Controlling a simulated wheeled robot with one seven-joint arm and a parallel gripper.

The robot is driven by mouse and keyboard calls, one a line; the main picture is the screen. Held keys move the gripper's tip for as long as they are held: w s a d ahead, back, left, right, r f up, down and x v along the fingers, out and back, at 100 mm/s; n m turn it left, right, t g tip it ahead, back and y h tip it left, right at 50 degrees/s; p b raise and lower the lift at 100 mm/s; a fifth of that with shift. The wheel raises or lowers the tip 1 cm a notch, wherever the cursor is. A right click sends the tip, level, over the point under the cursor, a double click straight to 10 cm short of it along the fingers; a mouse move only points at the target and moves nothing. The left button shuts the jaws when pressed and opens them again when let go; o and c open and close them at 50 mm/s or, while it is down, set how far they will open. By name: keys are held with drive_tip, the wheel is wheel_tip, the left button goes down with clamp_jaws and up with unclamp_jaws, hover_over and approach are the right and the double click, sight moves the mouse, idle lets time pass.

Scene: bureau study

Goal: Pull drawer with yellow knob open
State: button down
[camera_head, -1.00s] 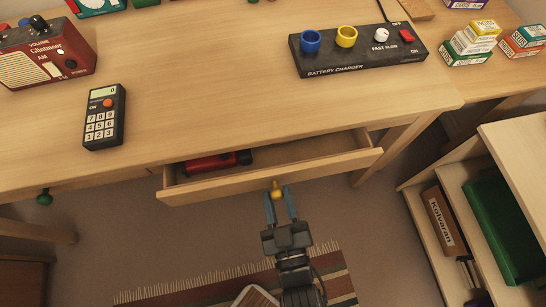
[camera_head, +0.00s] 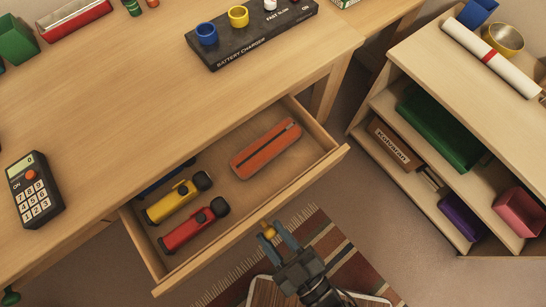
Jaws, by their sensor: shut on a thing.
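The drawer (camera_head: 252,230) under the desk stands well out, with its inside in view. It holds a yellow flashlight (camera_head: 176,200), a red flashlight (camera_head: 192,226), part of a blue thing (camera_head: 160,180) under the desk edge, and an orange-red case (camera_head: 265,149) on the right. The yellow knob (camera_head: 269,232) is on the middle of the drawer front. My gripper (camera_head: 271,236) is at the drawer front with its blue fingers shut on the knob, which shows between the fingertips.
The desk top (camera_head: 150,110) bears a calculator (camera_head: 34,190) and a battery charger (camera_head: 250,32). A shelf unit (camera_head: 440,90) stands at the right, apart from the drawer. A striped rug (camera_head: 335,250) lies on the floor below my gripper.

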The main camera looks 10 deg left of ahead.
drive_tip(key=shift+r, duration=0.1)
drive_tip(key=c, duration=0.8)
unclamp_jaws()
drive_tip(key=shift+o, duration=0.2)
drive_tip(key=v, duration=0.7)
drive_tip(key=shift+s+d, duration=0.2)
drive_tip(key=shift+d, duration=0.1)
